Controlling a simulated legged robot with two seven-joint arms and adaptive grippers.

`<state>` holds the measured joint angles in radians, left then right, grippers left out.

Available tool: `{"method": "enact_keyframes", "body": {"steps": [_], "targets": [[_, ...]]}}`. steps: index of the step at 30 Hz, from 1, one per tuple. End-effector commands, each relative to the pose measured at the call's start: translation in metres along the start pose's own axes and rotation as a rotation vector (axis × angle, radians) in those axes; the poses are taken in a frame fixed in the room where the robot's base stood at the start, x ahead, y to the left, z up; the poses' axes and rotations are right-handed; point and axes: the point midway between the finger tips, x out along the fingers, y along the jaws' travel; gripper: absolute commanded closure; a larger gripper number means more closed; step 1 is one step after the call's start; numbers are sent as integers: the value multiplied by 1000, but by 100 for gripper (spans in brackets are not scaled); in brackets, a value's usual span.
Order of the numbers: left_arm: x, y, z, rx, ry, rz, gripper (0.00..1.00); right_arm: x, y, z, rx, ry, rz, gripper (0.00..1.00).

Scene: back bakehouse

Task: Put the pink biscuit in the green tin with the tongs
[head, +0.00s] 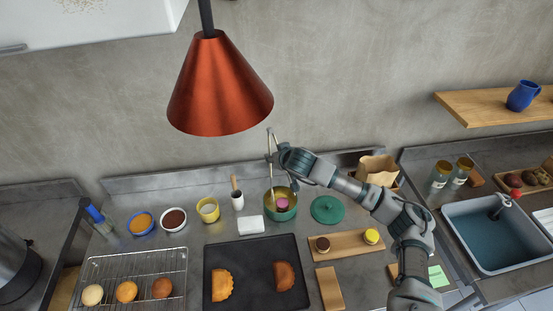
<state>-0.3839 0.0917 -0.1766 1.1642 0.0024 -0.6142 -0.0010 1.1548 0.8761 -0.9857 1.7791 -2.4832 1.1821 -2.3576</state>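The green tin (281,215) stands open on the steel counter behind the dark baking tray. The pink biscuit (282,204) shows within the tin's mouth; I cannot tell whether it rests inside or is still between the tong tips. The metal tongs (269,142) stand nearly upright above the tin, their lower ends reaching down to its opening. My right gripper (275,157) is shut on the tongs, above the tin and against the wall side. The tin's green lid (327,209) lies on the counter to the right of the tin. My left gripper is out of view.
A wooden board (345,246) holds a brown and a yellow biscuit. The baking tray (252,297) carries two pasties. A wire rack (135,270), several bowls, a white pot with a brush (237,199) and a white block (250,224) surround it. A red lamp (220,90) hangs above.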

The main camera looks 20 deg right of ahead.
Motion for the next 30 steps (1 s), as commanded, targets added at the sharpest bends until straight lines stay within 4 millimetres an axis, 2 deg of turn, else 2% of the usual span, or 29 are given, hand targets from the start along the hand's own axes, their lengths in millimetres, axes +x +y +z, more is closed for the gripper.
{"method": "enact_keyframes", "body": {"steps": [1, 6, 12, 20, 30], "targets": [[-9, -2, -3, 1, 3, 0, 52, -9, -2, -13, -2, 5, -2, 57], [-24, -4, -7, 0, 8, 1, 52, -24, -5, -34, -4, 3, -1, 57], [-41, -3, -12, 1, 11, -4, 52, -39, 2, -55, 0, 2, -2, 57], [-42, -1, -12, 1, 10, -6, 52, -39, 6, -55, 3, 0, -3, 57], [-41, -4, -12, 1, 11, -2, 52, -41, -1, -58, -3, 2, -3, 57]]}}
